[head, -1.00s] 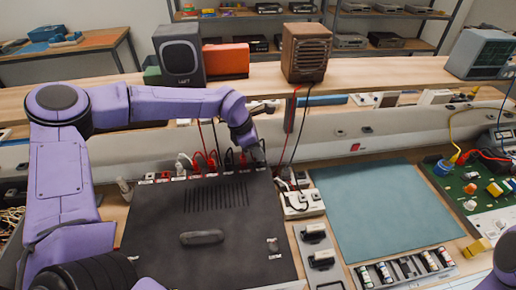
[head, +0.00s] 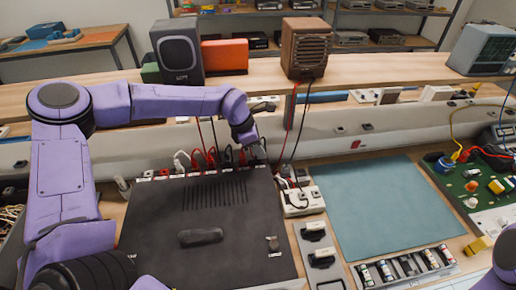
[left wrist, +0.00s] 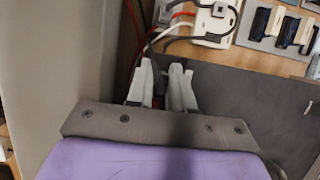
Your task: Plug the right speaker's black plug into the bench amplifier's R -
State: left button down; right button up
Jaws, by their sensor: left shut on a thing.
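The bench amplifier (head: 165,235) is the wide black box with a row of labelled terminals along its back edge. Several red, black and white plugs and leads stand along that row. The right speaker (head: 305,48) is the brown wooden one on the shelf, with a red and a black cable hanging down. My left gripper (head: 257,156) is at the right end of the terminal row. In the left wrist view its pale fingers (left wrist: 163,92) are shut on the black plug (left wrist: 158,88), mostly hidden between them. I cannot tell whether the plug is in the socket.
The left speaker (head: 179,55) and an orange box (head: 225,59) stand on the shelf. A white power strip (head: 303,202) lies right of the amplifier, also in the left wrist view (left wrist: 214,22). A clear teal mat (head: 380,210) and a green circuit board (head: 478,190) are farther right.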

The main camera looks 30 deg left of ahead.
pick_arm(q)
jog(key=shift+w, duration=0.1)
jog(key=shift+f+b, duration=0.45)
jog(key=shift+f, duration=0.2)
dwell(0.8)
jog(key=shift+f, duration=0.35)
dwell(2.9)
